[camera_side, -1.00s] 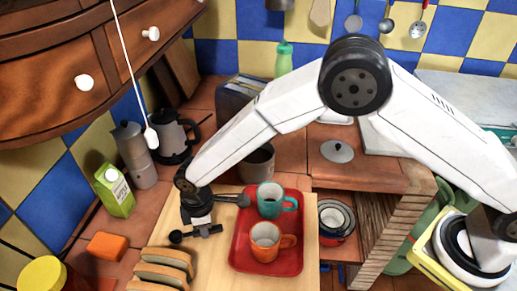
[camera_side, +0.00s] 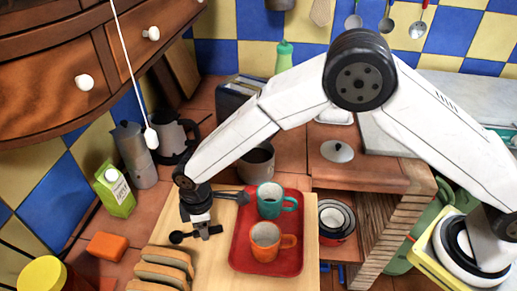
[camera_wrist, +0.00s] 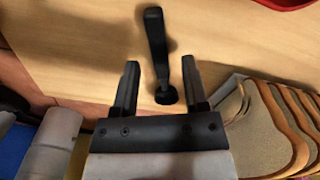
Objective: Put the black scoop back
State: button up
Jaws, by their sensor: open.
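The black scoop (camera_side: 177,237) lies on the light wooden board (camera_side: 221,262), its round end to the left in the side view. In the wrist view the scoop (camera_wrist: 157,45) points up the picture, with its round end close to the fingertips and its other end farther off. My gripper (camera_side: 205,232) is above the scoop and hides part of it in the side view. In the wrist view my gripper (camera_wrist: 161,82) is open, its fingers on either side of the scoop's round end, apart from it. Whether the fingertips reach the board is unclear.
Sliced bread (camera_side: 163,264) lies close by at the board's front left. A red tray (camera_side: 240,255) with a teal mug (camera_side: 270,207) and an orange mug (camera_side: 265,246) is to the right. A dark pot (camera_side: 257,165) stands behind. A dark long shape (camera_side: 232,195) lies behind my gripper.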

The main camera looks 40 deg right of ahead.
notch_tip(320, 180, up, 11)
dwell(0.5)
jog(key=shift+d, duration=0.1)
dwell(0.4)
jog(key=s+d+m, duration=0.1)
jog(key=d+m, duration=0.1)
jog(key=d, duration=0.4)
jog(key=s+d+r+m+t, duration=0.1)
jog(key=d+m, duration=0.2)
jog(key=d, duration=0.4)
jog(key=s+d+r+m, duration=0.1)
jog(key=d+m, duration=0.1)
jog(key=d, duration=0.4)
jog(key=shift+s+d+r, duration=0.2)
jog(key=shift+s+r, duration=0.05)
jog(key=s+d+m+t, duration=0.1)
jog(key=s+d+m, duration=0.5)
jog(key=s+d, duration=0.4)
jog(key=shift+s+d+f+m+t, duration=0.3)
jog(key=shift+s+d+f, duration=0.1)
jog(key=shift+d, duration=0.35)
